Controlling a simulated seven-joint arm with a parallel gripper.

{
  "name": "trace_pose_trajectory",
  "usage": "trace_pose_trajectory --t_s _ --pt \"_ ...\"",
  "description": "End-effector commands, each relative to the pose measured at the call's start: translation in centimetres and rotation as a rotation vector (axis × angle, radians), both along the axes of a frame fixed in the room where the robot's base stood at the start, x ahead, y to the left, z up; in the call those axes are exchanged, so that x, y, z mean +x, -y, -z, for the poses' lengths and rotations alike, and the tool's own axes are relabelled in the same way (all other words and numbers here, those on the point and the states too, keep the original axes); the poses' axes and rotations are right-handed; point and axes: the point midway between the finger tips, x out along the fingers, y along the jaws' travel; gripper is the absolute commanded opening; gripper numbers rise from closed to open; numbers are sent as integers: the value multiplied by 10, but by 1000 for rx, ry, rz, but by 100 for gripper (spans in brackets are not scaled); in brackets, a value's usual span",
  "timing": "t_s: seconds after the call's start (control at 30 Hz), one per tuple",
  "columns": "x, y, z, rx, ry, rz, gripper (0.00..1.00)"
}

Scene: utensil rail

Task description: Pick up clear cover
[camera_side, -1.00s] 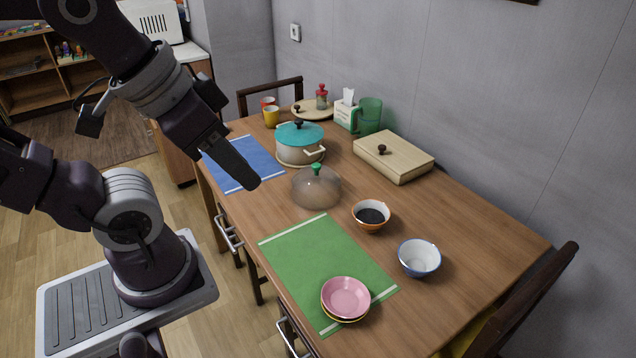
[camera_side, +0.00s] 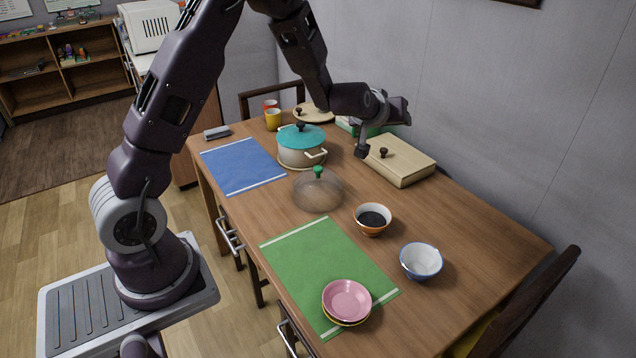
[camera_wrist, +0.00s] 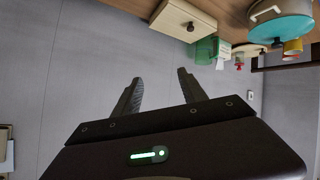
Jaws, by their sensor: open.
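The clear cover (camera_side: 318,194) is a see-through dome with a green knob. It sits on the wooden table between the teal-lidded pot and the green mat in the side view. My gripper (camera_side: 402,108) is above the back of the table, to the right of the cover and higher, near the wall. In the wrist view my gripper (camera_wrist: 160,76) has its two fingers apart with nothing between them, facing the grey wall. I do not see the clear cover in the wrist view.
The pot (camera_side: 302,148) stands just behind the cover. A wooden box (camera_side: 402,165) lies below my gripper. A bowl with dark contents (camera_side: 372,218), a white-blue bowl (camera_side: 421,261) and pink dishes (camera_side: 346,300) stand in front. The blue mat (camera_side: 240,165) is bare.

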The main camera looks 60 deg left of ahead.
Motion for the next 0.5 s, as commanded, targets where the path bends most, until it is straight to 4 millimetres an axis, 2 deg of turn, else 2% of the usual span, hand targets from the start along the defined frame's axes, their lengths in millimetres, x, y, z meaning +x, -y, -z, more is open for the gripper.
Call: trace_pose_trajectory --t_s 0.03,0.1,0.17,0.2,0.23,0.3,0.33,0.4,0.5 --pt "10 -25 40 34 12 -79 49" --pt "13 -64 88 112 57 -199 49" --pt "4 -94 129 199 90 -291 49" --pt "-8 -111 156 264 108 -344 49" --pt "-19 -122 173 316 121 -380 49" --pt "-46 -140 205 429 145 -437 49" --pt "-56 -144 214 469 154 -452 49" --pt "-76 -150 229 544 168 -473 49" --pt "-93 -153 240 606 181 -486 49"
